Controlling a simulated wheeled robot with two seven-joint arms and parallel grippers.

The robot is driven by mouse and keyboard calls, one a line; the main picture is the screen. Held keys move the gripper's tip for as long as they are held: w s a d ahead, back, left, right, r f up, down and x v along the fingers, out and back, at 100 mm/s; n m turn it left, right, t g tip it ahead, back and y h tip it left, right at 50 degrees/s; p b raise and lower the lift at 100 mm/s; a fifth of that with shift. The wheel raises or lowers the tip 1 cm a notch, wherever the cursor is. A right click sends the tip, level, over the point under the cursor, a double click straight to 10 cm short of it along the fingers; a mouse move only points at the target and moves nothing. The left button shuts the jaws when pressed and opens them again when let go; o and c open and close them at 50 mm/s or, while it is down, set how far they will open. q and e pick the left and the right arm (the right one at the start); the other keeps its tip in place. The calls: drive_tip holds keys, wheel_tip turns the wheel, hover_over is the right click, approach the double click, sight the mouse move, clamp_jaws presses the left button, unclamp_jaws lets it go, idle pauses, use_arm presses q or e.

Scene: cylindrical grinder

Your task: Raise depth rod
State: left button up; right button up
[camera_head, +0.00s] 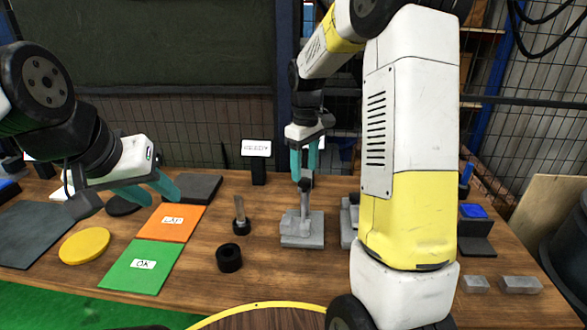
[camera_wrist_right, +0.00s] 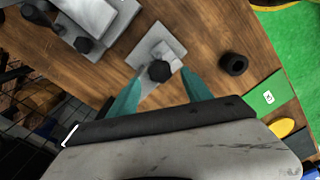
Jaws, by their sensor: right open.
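The depth gauge (camera_head: 303,231) stands upright on the wooden table, with a flat grey metal base and a thin rod (camera_head: 304,203) topped by a dark knob (camera_head: 306,182). In the right wrist view the black hexagonal knob (camera_wrist_right: 159,71) shows above the grey base (camera_wrist_right: 147,52). My right gripper (camera_head: 304,172) points down over the gauge with teal fingers open. The knob lies between and just beyond the fingertips (camera_wrist_right: 158,88) in the wrist view; whether they touch it I cannot tell. My left gripper (camera_head: 157,196) is open and empty above the left of the table.
A black ring (camera_head: 229,258) and a small dark-handled tool (camera_head: 240,215) stand left of the gauge. Orange (camera_head: 172,223) and green (camera_head: 140,267) mats and a yellow disc (camera_head: 84,246) lie further left. A grey metal fixture (camera_head: 348,218) stands close on the right, partly behind my right arm.

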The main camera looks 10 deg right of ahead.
drive_tip(key=shift+f, duration=1.45)
drive_tip(key=shift+s, duration=0.1)
clamp_jaws()
